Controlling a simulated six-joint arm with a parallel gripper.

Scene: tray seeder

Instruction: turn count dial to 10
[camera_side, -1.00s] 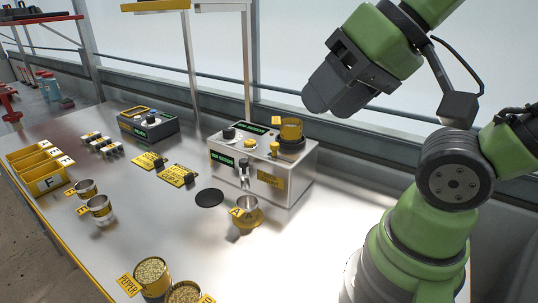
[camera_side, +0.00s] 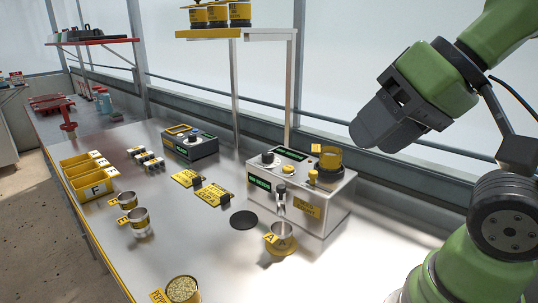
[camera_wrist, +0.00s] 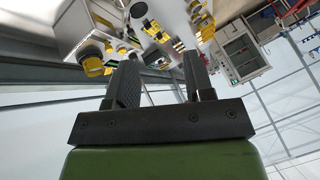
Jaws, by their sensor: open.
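The counting machine (camera_side: 322,214), a pale box with green-lit displays, stands on the bench in the side view. A black dial (camera_side: 268,158) with a pale base sits at the left of its top; its setting is too small to read. A yellow button (camera_side: 289,169) and a yellow hopper (camera_side: 329,160) are also on top. My gripper (camera_side: 368,135) is above and right of the machine in the picture, apart from it. In the wrist view my gripper (camera_wrist: 162,80) has its two fingers apart, with nothing between them. The machine appears upside down there, upper left.
A second dark box (camera_side: 190,146) with a knob stands behind left. A metal cup (camera_side: 282,232) labelled A sits before the machine beside a black disc (camera_side: 244,220). Other cups, yellow bins (camera_side: 95,188) and a seed tin (camera_side: 183,289) are around. A shelf (camera_side: 208,33) hangs above.

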